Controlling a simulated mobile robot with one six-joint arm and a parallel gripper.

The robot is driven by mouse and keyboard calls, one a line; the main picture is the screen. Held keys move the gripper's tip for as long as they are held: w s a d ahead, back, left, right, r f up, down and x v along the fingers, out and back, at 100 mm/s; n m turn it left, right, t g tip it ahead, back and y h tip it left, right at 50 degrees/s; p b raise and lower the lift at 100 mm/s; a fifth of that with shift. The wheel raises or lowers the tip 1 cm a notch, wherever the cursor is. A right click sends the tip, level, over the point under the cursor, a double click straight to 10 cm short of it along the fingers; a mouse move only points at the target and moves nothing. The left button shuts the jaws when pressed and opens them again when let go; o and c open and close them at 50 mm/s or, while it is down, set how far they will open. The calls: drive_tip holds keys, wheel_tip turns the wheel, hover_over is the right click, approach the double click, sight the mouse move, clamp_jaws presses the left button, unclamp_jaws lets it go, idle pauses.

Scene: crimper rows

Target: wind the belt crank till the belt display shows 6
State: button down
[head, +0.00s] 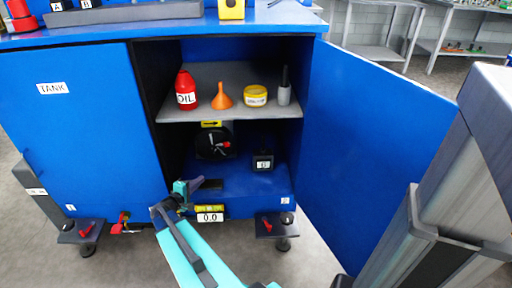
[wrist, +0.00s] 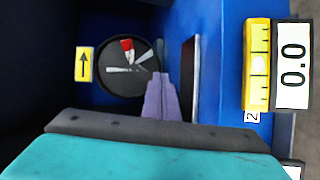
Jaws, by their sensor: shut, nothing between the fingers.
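A black round disc (head: 206,149) with red and pale parts stands deep in the open cabinet, under a yellow arrow label. It also shows in the wrist view (wrist: 118,82). I cannot tell which part is the belt crank. My gripper (head: 187,187) is shut and empty at the cabinet's lower opening. Its shut fingers (wrist: 160,98) cover the disc's near edge in the wrist view.
The open blue door (head: 370,150) stands at the right. A grey shelf (head: 230,115) above the disc holds an oil bottle, a funnel, a yellow tin and a grey bottle. A small black box (head: 263,161) sits right of the disc. Red levers (head: 88,229) (head: 267,225) are at the cabinet's feet.

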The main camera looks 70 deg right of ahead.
drive_tip(key=s+d+r+m+g+h+b, duration=0.1)
drive_tip(key=s+d+r+b, duration=0.1)
drive_tip(key=s+d, duration=0.3)
drive_tip(key=s+d+r+m+g+h+b, duration=0.1)
drive_tip(key=s+d+r+g+b, duration=0.1)
drive_tip(key=d, duration=0.9)
drive_tip(key=s+r+b, duration=0.1)
drive_tip(key=s+r, duration=0.1)
drive_tip(key=s, duration=0.1)
drive_tip(key=shift+s+r+h, duration=0.2)
drive_tip(key=shift+s+h, duration=0.05)
drive_tip(key=shift+h, duration=0.05)
drive_tip(key=shift+d, duration=0.1)
drive_tip(key=b, duration=0.3)
approach(263, 142)
drive_tip(key=w+d+r, duration=0.1)
drive_tip(key=w+d, duration=0.3)
drive_tip(key=shift+s+d+r+b, duration=0.15)
drive_tip(key=shift+s+d+b, duration=0.6)
drive_tip(key=shift+s, duration=0.45)
drive_tip(key=shift+s+d+r, duration=0.1)
drive_tip(key=shift+s+d, duration=0.4)
drive_tip(key=shift+s, duration=0.05)
